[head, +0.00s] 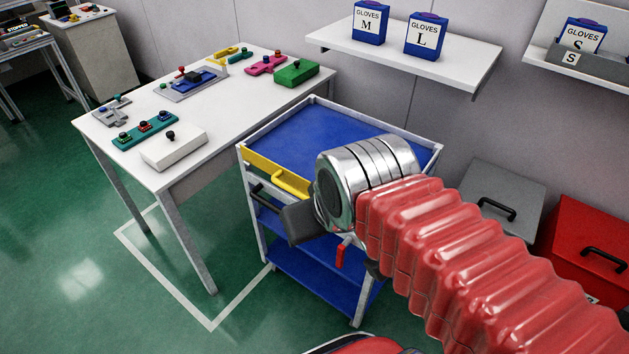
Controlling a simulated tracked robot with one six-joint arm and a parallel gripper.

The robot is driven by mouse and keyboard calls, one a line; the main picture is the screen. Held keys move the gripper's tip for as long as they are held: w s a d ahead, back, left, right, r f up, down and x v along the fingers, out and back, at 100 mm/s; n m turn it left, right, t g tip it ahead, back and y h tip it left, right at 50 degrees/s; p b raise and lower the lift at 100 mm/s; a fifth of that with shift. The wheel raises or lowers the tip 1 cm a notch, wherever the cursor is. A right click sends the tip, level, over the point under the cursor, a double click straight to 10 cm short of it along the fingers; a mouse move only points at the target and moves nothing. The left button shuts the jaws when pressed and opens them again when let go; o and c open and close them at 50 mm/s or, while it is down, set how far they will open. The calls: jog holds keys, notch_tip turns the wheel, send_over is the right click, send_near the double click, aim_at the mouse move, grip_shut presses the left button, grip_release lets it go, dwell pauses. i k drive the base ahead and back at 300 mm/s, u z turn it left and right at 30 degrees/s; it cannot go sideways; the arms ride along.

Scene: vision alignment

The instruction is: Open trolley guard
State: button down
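The trolley (318,133) has a white frame and blue shelves and stands in the middle of the head view. A yellow guard (262,165) runs along the front of its top shelf, with a yellow handle (292,184). The guard's right part is hidden behind my arm's silver wrist. My gripper (302,222) shows as a dark shape under the wrist, in front of the trolley and just below and right of the yellow handle in the picture. Whether it touches the trolley cannot be told. Its fingers are mostly hidden, so I cannot see whether it is open or shut.
A white table (205,110) with coloured control boxes stands left of the trolley. A wall shelf (400,55) holds glove boxes behind. A grey bin (500,190) and a red bin (585,240) stand at right. Green floor (75,240) is clear at lower left.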

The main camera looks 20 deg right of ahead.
aim_at(297, 186)
jog(key=u, duration=0.3)
jog(key=k, duration=1.35)
jog(key=u, duration=0.55)
jog(key=i, duration=0.75)
jog(key=u, duration=0.05)
